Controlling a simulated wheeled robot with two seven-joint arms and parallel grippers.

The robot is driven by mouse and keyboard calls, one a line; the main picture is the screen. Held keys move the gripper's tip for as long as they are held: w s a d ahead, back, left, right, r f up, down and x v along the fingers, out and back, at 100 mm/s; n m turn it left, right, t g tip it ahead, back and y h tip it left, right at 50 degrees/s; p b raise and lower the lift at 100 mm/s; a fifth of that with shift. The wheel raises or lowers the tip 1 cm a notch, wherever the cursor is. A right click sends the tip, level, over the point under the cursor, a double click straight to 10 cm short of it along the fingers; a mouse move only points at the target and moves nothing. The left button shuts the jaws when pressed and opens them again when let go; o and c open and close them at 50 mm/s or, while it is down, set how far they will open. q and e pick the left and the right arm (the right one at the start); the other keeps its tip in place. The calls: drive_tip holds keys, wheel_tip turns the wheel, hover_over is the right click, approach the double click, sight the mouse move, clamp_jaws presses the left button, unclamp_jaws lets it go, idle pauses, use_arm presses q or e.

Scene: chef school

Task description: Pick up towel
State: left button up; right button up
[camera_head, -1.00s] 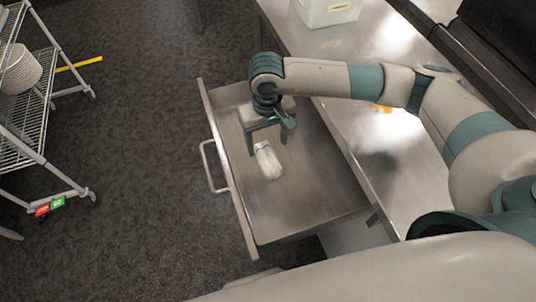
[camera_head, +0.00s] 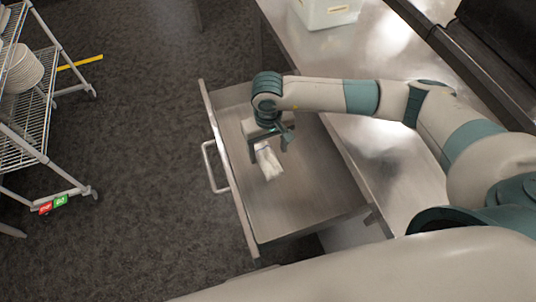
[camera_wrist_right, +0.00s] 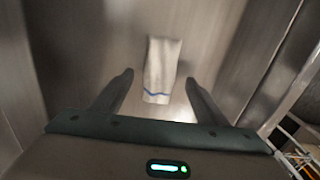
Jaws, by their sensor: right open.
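A white towel (camera_head: 268,162) lies in the open metal drawer (camera_head: 305,205). In the right wrist view the towel (camera_wrist_right: 161,70) is a folded strip with a blue stripe near its lower end. My right gripper (camera_head: 268,150) is inside the drawer space over the towel's far end. Its fingers (camera_wrist_right: 157,85) are open, one on each side of the towel's striped end, with gaps on both sides. I cannot tell whether they touch the drawer floor. My left gripper is not in view.
The drawer's front panel and handle (camera_head: 210,167) face left. A steel counter (camera_head: 385,165) runs along the right, with a white container (camera_head: 325,12) at the back. A wire cart with plates (camera_head: 22,72) stands at far left. The dark floor between is clear.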

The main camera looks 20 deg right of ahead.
drive_tip(key=shift+f, duration=1)
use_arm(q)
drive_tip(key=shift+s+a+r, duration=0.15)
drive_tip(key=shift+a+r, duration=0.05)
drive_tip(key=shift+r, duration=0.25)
use_arm(e)
drive_tip(key=c, duration=1.2)
